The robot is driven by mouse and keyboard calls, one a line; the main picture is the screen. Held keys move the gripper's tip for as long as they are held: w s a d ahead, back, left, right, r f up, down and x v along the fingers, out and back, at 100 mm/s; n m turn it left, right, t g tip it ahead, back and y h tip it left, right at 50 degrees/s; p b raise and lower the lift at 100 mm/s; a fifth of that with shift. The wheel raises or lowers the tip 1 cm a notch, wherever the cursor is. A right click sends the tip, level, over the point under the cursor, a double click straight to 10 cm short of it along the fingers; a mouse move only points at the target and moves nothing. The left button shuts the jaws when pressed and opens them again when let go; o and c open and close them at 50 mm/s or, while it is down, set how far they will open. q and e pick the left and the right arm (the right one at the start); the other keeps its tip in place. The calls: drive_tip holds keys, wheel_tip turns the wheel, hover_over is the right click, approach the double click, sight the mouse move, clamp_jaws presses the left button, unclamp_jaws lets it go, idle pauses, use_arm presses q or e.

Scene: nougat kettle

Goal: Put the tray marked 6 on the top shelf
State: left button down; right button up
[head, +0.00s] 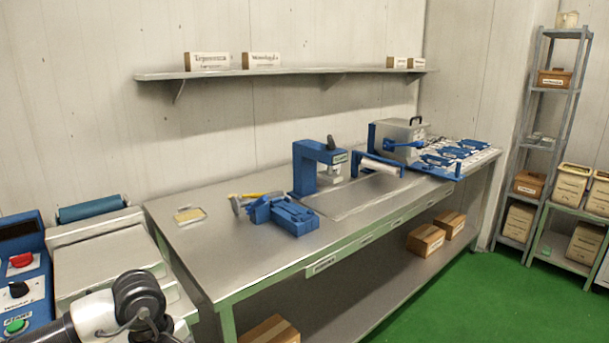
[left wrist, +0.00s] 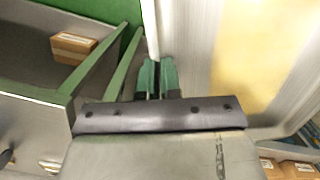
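I cannot make out a tray marked 6 in either view; no number 6 is readable. A grey rack (head: 550,112) with several shelves stands at the right of the head view. A long wall shelf (head: 290,72) runs above the workbench. My left gripper shows in the left wrist view (left wrist: 157,78). Its two green fingers are close together with only a thin gap, and nothing clear is between them. In the head view only my left arm shows, at bottom left. My right gripper is in neither view.
A steel workbench (head: 225,265) holds a blue press (head: 317,167), a blue tool (head: 285,214), a small shallow dish (head: 189,215) and a grey machine (head: 400,138). Cartons (head: 425,239) stand on its lower shelf. Boxes (head: 571,182) fill a low rack at right. The green floor is clear.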

use_arm(q)
drive_tip(key=s+d+f+m, duration=0.1)
drive_tip(key=s+m, duration=0.1)
drive_tip(key=m, duration=0.2)
drive_tip(key=s+d+f+m+y, duration=0.1)
drive_tip(key=s+m, duration=0.2)
drive_tip(key=m, duration=0.1)
drive_tip(key=s+d+f+m+b, duration=0.1)
drive_tip(key=s+m, duration=0.2)
drive_tip(key=m, duration=0.2)
drive_tip(key=shift+d+f+g+y, duration=0.2)
drive_tip(key=shift+f+g+y, duration=0.1)
drive_tip(key=shift+g, duration=0.1)
